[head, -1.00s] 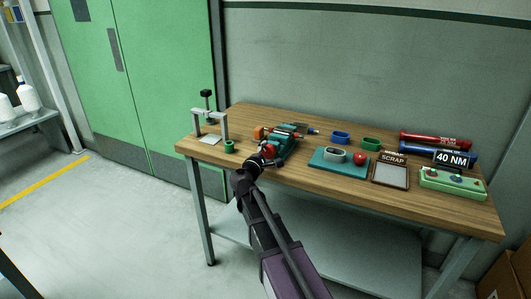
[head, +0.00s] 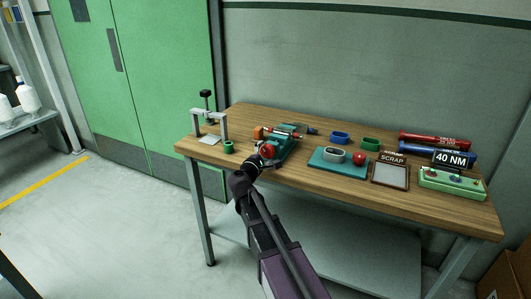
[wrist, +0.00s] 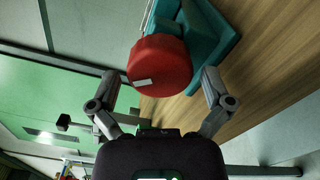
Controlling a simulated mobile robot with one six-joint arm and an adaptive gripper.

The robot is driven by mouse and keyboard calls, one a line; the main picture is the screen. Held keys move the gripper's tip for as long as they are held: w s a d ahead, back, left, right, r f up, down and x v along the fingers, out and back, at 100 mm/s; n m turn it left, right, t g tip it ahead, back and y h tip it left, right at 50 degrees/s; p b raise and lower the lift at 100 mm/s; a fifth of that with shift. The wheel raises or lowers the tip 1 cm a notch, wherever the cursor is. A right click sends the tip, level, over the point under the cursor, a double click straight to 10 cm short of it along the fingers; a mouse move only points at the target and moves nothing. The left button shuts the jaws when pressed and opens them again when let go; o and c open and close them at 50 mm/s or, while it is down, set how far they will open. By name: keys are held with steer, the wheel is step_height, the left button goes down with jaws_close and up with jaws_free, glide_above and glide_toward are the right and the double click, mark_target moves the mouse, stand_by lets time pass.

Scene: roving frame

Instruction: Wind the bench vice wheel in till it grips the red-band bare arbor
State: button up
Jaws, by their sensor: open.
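The teal bench vice (head: 285,150) stands on the wooden bench, left of the middle. Its red wheel (head: 267,152) faces me; in the wrist view the wheel (wrist: 160,62) is a round red knob with a white mark. A thin reddish rod (head: 280,135) lies at the vice's top, perhaps the arbor; its band and its contact with the jaws are too small to tell. My gripper (wrist: 160,76) is open, with one finger to each side of the wheel's near part. Whether the fingers touch it cannot be told.
An orange piece (head: 259,132) sits beside the vice. A grey frame stand (head: 222,124) and green ring (head: 229,147) are at left.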

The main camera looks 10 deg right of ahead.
steer(key=v, duration=1.1)
steer(key=shift+s+a, duration=0.1)
steer(key=shift+s, duration=0.05)
stand_by(0.3)
steer(key=n, duration=0.1)
steer(key=s+n, duration=0.1)
steer(key=n, duration=0.2)
steer(key=shift+s+a+r, duration=0.1)
steer(key=shift+s+a, duration=0.2)
steer(key=shift+w+d, duration=0.1)
steer(key=x, duration=1.3)
steer(key=shift+w+d, duration=0.1)
steer(key=shift+w, duration=0.15)
steer(key=shift+c, duration=0.2)
steer(key=c, duration=1)
